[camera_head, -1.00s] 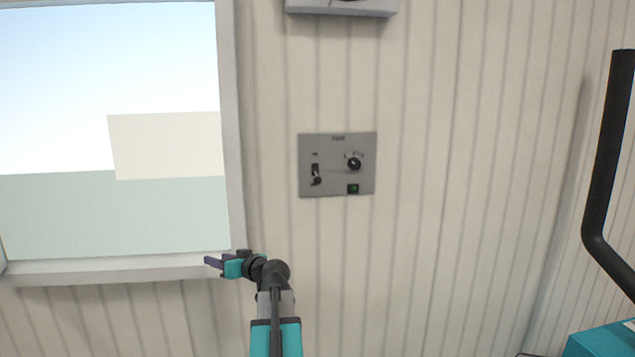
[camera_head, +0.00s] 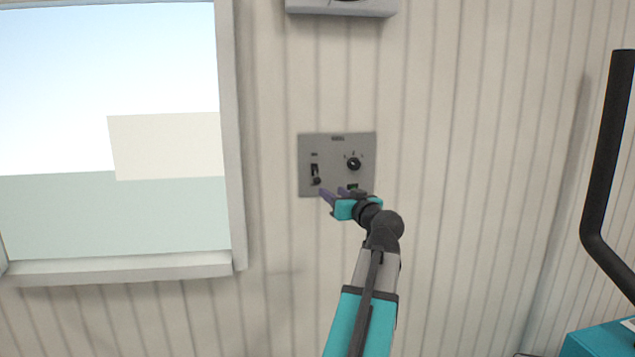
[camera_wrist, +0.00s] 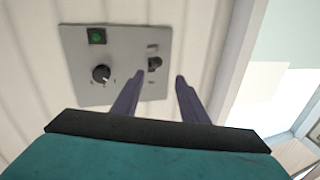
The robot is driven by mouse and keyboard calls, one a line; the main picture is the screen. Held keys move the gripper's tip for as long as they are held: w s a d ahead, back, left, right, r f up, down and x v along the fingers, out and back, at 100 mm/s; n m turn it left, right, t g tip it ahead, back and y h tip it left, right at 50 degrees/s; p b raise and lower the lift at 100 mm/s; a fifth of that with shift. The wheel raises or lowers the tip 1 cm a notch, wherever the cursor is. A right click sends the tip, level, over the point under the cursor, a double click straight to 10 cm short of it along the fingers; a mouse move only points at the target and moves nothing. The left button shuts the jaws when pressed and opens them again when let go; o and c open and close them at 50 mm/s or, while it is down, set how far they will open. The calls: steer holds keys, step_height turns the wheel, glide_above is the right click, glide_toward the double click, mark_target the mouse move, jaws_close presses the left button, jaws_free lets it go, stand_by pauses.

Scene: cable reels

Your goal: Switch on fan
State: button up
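A grey control panel (camera_head: 336,142) is fixed to the ribbed wall, and it also shows in the wrist view (camera_wrist: 76,46). It carries a small toggle switch (camera_head: 316,180) at its left with the lever down, a black rotary knob (camera_head: 354,164) and a green button (camera_head: 352,187). In the wrist view the switch (camera_wrist: 155,63) shows just beyond the tip of the left finger, and the knob (camera_wrist: 101,74) lies further left. My gripper (camera_head: 331,194) is at the panel's lower edge. Its two purple fingers (camera_wrist: 160,75) are apart with nothing between them. I cannot tell whether they touch the panel.
A grey-framed window (camera_head: 238,150) is left of the panel. A grey unit (camera_head: 342,6), cut off by the picture's top, is on the wall above. A black bar (camera_head: 609,150) stands at the far right. The wall right of the panel is clear.

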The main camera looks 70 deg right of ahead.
mark_target(319, 182)
steer(key=shift+s+d, duration=0.1)
steer(key=shift+s, duration=0.3)
steer(key=shift+w, duration=0.1)
steer(key=shift+p+x, duration=1.85)
steer(key=shift+x, duration=5.05)
steer(key=shift+f, duration=0.1)
jaws_close()
